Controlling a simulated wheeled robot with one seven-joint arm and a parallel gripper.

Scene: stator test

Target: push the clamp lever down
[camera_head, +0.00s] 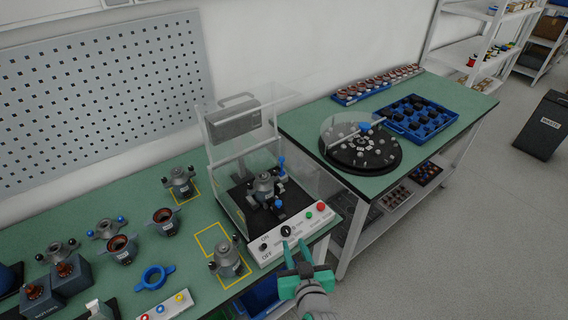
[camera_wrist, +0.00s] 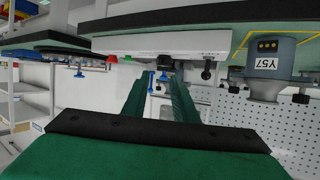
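The test station's black base (camera_head: 237,197) holds a grey motor housing (camera_head: 263,187). A clamp with an upright blue-tipped lever (camera_head: 281,163) stands behind and right of the housing; another blue-tipped part (camera_head: 278,206) is in front of it. My gripper (camera_head: 295,244) has green fingers and is open and empty. It is in front of the station's control panel, near the black knob, apart from the clamp. In the wrist view the two fingers (camera_wrist: 157,88) have a gap between them, with small blue parts (camera_wrist: 152,78) visible beyond.
A clear cover (camera_head: 240,124) is raised over the station. The white panel (camera_head: 268,250) carries a black knob (camera_head: 286,231) and green and red buttons (camera_head: 321,207). A grey housing (camera_head: 227,258) stands left; it is labelled Y57 in the wrist view (camera_wrist: 265,67). A turntable (camera_head: 360,154) is on the right bench.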

